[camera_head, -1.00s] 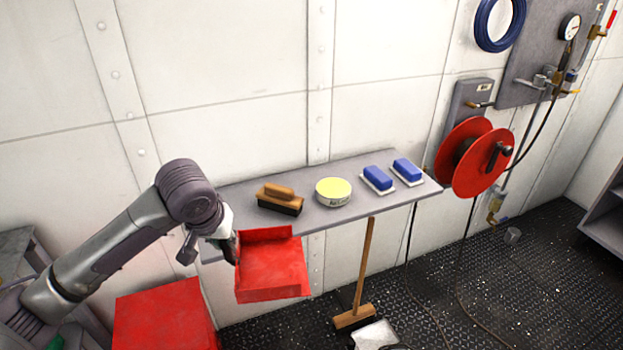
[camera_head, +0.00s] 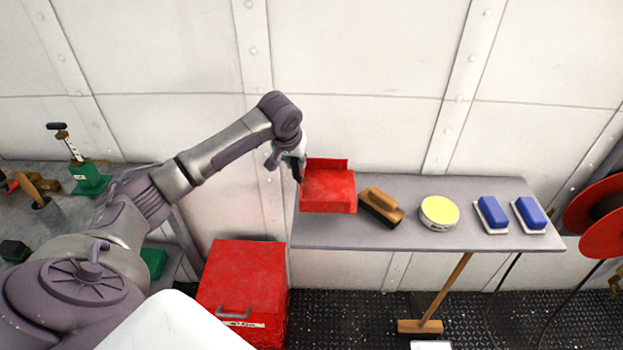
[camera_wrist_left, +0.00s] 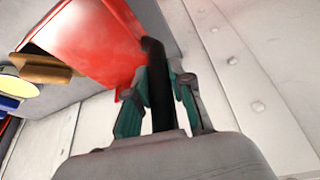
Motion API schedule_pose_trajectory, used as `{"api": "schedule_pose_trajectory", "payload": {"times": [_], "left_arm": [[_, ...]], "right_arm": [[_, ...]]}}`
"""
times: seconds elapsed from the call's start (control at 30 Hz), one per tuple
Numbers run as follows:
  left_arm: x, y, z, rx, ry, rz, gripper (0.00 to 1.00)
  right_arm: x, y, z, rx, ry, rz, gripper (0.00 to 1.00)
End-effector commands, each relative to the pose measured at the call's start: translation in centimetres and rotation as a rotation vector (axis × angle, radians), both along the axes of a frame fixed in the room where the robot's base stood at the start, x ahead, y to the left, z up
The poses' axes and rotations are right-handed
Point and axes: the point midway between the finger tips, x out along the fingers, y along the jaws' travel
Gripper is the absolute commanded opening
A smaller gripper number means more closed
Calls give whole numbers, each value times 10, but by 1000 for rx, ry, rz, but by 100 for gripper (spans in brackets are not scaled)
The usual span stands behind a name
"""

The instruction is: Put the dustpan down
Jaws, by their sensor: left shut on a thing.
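The red dustpan (camera_head: 328,190) is at the left end of the grey wall shelf (camera_head: 480,240), in front of or over its surface; I cannot tell whether it touches. My left gripper (camera_head: 298,172) is shut on its black handle. In the left wrist view the two green fingers of the gripper (camera_wrist_left: 158,95) close around the handle, and the red pan (camera_wrist_left: 95,45) extends up and left. My right gripper is not in view.
Right of the dustpan on the shelf are a wooden brush (camera_head: 381,206), a yellow-topped tin (camera_head: 439,212) and two blue brushes (camera_head: 493,215). A red box (camera_head: 243,285) stands on the floor below. A broom (camera_head: 440,300) leans under the shelf.

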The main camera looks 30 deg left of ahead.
Motion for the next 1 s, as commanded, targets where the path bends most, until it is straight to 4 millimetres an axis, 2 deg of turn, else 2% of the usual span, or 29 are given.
{"api": "schedule_pose_trajectory", "payload": {"times": [0.1,0.5,0.9,0.93,1.0], "left_arm": [[0,0,-19,0,0,0,0],[0,0,-65,0,0,1,0],[1,-1,-71,-1,-3,0,0],[0,0,-71,0,-1,0,27],[0,0,-71,0,-1,0,38]], "right_arm": [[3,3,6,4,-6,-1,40],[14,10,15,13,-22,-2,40],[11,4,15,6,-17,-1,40],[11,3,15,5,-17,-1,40],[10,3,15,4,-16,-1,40]]}}
